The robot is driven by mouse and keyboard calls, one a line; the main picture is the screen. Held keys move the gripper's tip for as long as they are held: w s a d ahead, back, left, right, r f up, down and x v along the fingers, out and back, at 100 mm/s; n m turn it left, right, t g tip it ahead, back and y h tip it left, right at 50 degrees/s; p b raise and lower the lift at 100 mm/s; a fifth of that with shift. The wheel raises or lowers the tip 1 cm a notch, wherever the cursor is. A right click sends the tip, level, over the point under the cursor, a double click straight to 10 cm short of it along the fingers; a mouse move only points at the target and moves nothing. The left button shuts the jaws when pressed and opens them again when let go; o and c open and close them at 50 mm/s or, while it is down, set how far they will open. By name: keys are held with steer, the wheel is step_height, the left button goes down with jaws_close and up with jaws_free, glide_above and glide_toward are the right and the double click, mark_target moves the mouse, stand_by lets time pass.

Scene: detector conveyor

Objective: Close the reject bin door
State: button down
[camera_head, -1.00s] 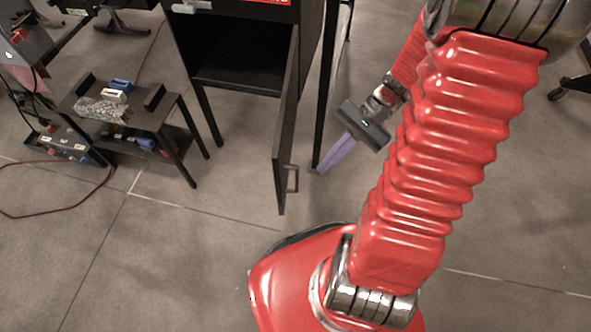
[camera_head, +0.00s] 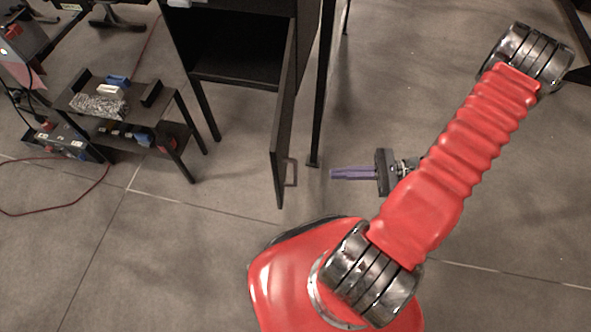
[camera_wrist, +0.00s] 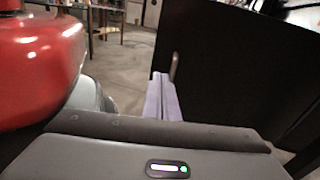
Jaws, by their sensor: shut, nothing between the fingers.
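The reject bin (camera_head: 235,45) is a black cabinet on legs at the upper middle of the head view. Its black door (camera_head: 284,130) stands wide open, swung out toward me, with a thin handle (camera_head: 291,173) on its right face. My gripper (camera_head: 335,173) has purple fingers pressed together and empty. It points left at the door's handle side, and a gap to the handle shows in the head view. In the wrist view the purple fingers (camera_wrist: 161,98) point toward the dark door panel (camera_wrist: 225,75), with its handle (camera_wrist: 174,66) just beyond the fingertips.
A black post (camera_head: 323,90) stands between the cabinet and my arm, its foot close to my fingertips. A small black table (camera_head: 165,112) with loose parts stands at the left. A red cable (camera_head: 60,207) lies on the floor. Open floor lies in front of the door.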

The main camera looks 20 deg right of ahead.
mark_target(294, 172)
steer(key=shift+s+d+f+m+t, duration=0.15)
steer(key=shift+d+f+m+t, duration=0.15)
steer(key=shift+f+m+t, duration=0.45)
steer(key=shift+a, duration=0.15)
steer(key=shift+x, duration=6.85)
steer(key=shift+r, duration=0.15)
